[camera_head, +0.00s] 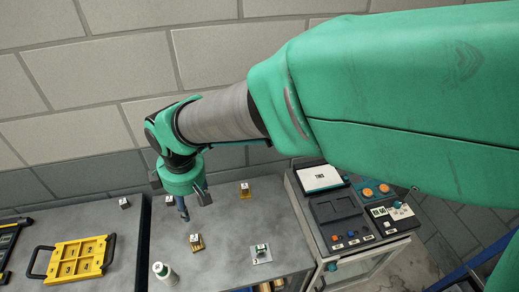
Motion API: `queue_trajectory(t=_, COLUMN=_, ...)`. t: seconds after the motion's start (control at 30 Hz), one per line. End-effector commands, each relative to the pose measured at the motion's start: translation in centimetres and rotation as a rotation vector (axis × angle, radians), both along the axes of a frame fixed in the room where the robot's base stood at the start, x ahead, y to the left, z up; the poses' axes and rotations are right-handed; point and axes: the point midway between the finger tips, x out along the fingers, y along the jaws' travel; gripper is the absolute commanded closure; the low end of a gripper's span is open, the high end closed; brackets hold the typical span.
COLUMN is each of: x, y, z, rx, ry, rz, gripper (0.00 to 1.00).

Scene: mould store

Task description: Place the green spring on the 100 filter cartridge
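My gripper (183,210) hangs from the green wrist above the left part of the grey bench top. Its tip is dark and small, and I cannot tell whether it is open or shut or holds anything. A white cylinder (167,274) with a small dark label stands at the near left edge. It may be the filter cartridge; I cannot read 100 on it.
Small yellow-brown labelled holders stand on the bench (222,222), one in the middle (196,243), one farther back (245,191). A yellow tray (78,260) with black handles lies left. A control console (345,215) stands right. Bare bench surrounds the holders.

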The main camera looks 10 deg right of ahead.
Motion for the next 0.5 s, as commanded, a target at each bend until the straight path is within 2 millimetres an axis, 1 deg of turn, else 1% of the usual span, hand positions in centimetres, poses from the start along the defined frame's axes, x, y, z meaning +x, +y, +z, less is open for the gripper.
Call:
queue_trajectory(t=0.03, x=0.1, y=-2.3, z=1.6, rx=0.018, ry=-0.017, rz=-0.073, gripper=0.55)
queue_trajectory(t=0.07, x=0.0, y=-3.5, z=2.4, rx=0.027, ry=-0.025, rz=-0.115, gripper=0.55)
queue_trajectory(t=0.1, x=-0.1, y=-5.0, z=3.4, rx=0.039, ry=-0.036, rz=-0.171, gripper=0.55)
queue_trajectory(t=0.17, x=-0.4, y=-7.3, z=4.8, rx=0.059, ry=-0.052, rz=-0.254, gripper=0.55)
queue_trajectory(t=0.2, x=-0.7, y=-8.9, z=5.6, rx=0.071, ry=-0.063, rz=-0.31, gripper=0.55)
queue_trajectory(t=0.27, x=-1.3, y=-11.1, z=6.8, rx=0.092, ry=-0.079, rz=-0.394, gripper=0.55)
queue_trajectory(t=0.3, x=-1.8, y=-12.5, z=7.6, rx=0.104, ry=-0.09, rz=-0.449, gripper=0.55)
queue_trajectory(t=0.37, x=-2.6, y=-14.7, z=8.6, rx=0.123, ry=-0.107, rz=-0.531, gripper=0.55)
queue_trajectory(t=0.4, x=-3.2, y=-16.0, z=9.3, rx=0.138, ry=-0.119, rz=-0.585, gripper=0.55)
queue_trajectory(t=0.5, x=-4.9, y=-19.3, z=10.7, rx=0.173, ry=-0.15, rz=-0.722, gripper=0.55)
